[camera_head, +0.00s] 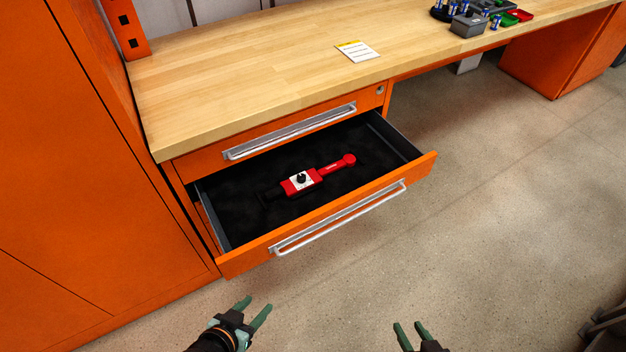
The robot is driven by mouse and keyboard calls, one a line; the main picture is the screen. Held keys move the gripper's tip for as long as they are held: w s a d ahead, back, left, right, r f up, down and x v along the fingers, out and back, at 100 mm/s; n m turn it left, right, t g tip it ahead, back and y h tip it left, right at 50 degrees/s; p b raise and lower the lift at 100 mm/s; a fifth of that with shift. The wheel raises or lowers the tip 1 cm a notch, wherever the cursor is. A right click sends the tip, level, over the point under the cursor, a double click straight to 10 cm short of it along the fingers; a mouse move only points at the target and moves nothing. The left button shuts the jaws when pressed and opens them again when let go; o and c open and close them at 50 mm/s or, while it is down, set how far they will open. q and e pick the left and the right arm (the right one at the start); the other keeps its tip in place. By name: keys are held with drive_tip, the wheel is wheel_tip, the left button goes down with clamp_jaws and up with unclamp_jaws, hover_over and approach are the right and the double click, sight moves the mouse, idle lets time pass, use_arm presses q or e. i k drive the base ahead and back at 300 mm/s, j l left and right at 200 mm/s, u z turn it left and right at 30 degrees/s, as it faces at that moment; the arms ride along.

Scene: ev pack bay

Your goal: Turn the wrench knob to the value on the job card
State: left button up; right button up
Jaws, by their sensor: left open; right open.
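The red wrench (332,168) lies in the open lower drawer (355,209), on its black lining, with its round head toward the right. A black knob (300,178) sits on a white plate on the wrench body, and a dark handle runs left from it. The knob's setting is too small to read. The job card (357,51), white with a yellow top strip, lies on the wooden bench top; its text is unreadable. My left gripper (252,308) is open and empty in front of the drawer. My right gripper (411,331) is open and empty, further right, also in front of the drawer.
The upper drawer (245,135) is shut above the open one. A tall orange cabinet (70,160) stands close at the left. A grey box (467,26) and small parts sit at the back right of the bench. The floor (500,200) right of the drawer is clear.

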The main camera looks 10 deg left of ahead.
sight(300, 177)
drive_tip(key=i+l+u, duration=0.3)
drive_tip(key=i+l, duration=0.6)
drive_tip(key=i, duration=0.1)
